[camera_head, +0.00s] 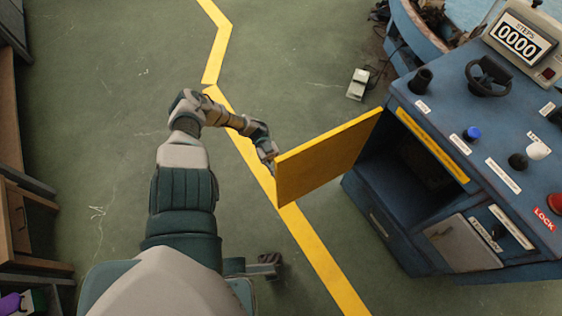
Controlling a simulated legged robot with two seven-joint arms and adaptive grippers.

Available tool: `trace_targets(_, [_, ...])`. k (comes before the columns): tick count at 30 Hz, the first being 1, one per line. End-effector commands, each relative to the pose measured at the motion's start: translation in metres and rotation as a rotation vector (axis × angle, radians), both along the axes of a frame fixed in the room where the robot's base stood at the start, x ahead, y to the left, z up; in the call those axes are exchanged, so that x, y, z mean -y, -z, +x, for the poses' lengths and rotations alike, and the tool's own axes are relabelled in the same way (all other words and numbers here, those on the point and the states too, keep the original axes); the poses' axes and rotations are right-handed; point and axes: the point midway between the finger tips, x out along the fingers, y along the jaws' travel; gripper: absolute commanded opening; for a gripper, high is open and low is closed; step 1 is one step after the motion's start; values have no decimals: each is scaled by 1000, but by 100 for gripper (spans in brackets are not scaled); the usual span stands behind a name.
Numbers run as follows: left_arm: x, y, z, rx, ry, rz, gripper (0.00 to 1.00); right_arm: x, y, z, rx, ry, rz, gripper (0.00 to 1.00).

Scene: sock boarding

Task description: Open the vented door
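A yellow door panel (325,162) stands swung out from the blue machine (390,215), with its free edge toward the left. I see no vent slots on the side that shows. Behind it a dark compartment (385,170) in the machine is open. My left gripper (271,163) is at the door's free left edge, close to or touching it. Its fingers are small and partly hidden by the panel, so I cannot tell if they are shut on it. My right gripper cannot be made out.
The machine's top carries a black handwheel (488,77), knobs, a red button (555,203) and a counter (521,38) reading 0000. A grey lower panel (462,243) is on its front. A white floor box (358,84) lies behind the door. Wooden furniture (12,215) stands left. Green floor between is clear.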

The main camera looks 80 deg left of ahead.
Motion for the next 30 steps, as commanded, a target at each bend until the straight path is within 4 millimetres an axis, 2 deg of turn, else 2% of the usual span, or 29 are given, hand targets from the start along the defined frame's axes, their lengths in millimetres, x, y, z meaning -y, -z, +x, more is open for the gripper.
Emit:
trace_targets(1, [0,4,-1,-8,-3,6,0,0,1,0,-2,0,0,40])
trace_targets(2, [0,4,-1,-8,-3,6,16,0,1,0,-2,0,0,40])
trace_targets(3, [0,3,-1,-7,-3,5,26,0,1,0,-1,0,1,40])
trace_targets(5, [0,3,-1,-6,-2,5,37,0,1,0,-1,0,1,40])
trace_targets(13, [0,0,-1,-1,-1,3,37,1,0,0,2,2,0,40])
trace_targets(16, [-5,0,-2,0,-2,3,37,3,-2,-2,5,2,2,40])
trace_targets(24, [-49,2,-15,-1,-4,4,37,2,-1,-2,4,1,2,40])
trace_targets(30, [-69,3,-21,-2,-2,3,37,2,-1,-2,4,1,2,40])
